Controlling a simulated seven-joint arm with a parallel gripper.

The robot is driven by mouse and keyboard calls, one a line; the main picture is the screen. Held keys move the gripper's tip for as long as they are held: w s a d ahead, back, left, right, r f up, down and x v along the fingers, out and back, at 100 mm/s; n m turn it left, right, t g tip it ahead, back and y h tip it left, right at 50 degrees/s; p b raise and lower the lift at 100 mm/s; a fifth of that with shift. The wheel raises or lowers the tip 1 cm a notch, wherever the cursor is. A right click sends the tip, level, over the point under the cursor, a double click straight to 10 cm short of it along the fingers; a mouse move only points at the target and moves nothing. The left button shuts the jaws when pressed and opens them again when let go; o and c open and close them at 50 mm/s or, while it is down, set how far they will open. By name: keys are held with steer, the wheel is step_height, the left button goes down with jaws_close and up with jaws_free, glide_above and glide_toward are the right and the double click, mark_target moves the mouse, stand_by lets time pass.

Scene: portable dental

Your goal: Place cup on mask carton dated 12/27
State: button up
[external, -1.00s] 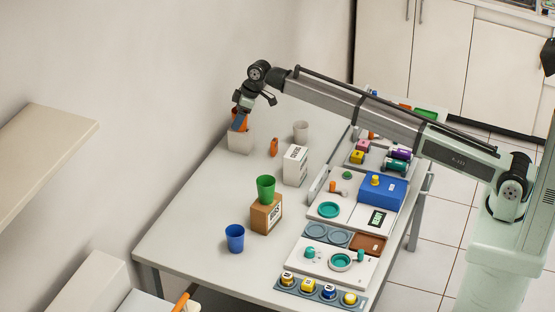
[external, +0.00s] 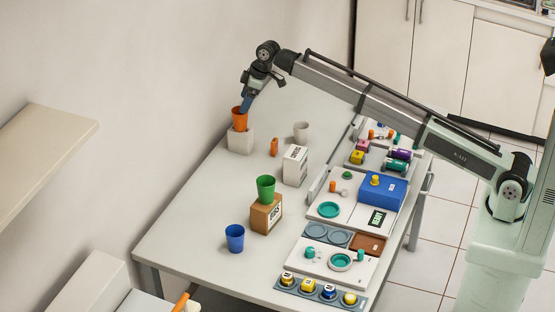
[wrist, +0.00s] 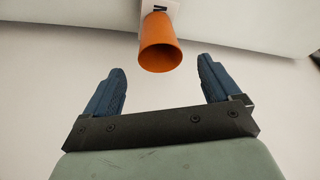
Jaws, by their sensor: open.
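An orange cup (external: 239,120) stands upright on a pale grey-white carton (external: 240,142) at the back left of the table. The wrist view shows the cup (wrist: 160,45) beyond my fingertips, with part of the carton's dark print behind it. My gripper (wrist: 162,68) is open and empty, apart from the cup; it shows in the external view (external: 246,103) just right of the cup's rim. A green cup (external: 265,188) stands on a brown carton (external: 262,215). A blue cup (external: 235,239) and a whitish cup (external: 301,131) stand on the table. The carton dates are too small to read.
Trays with teal parts, a blue box (external: 382,191) and several jars line the right side. The table's left front is clear. The wall (external: 180,80) is close behind my gripper.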

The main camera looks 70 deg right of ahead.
steer(key=shift+v, duration=2.05)
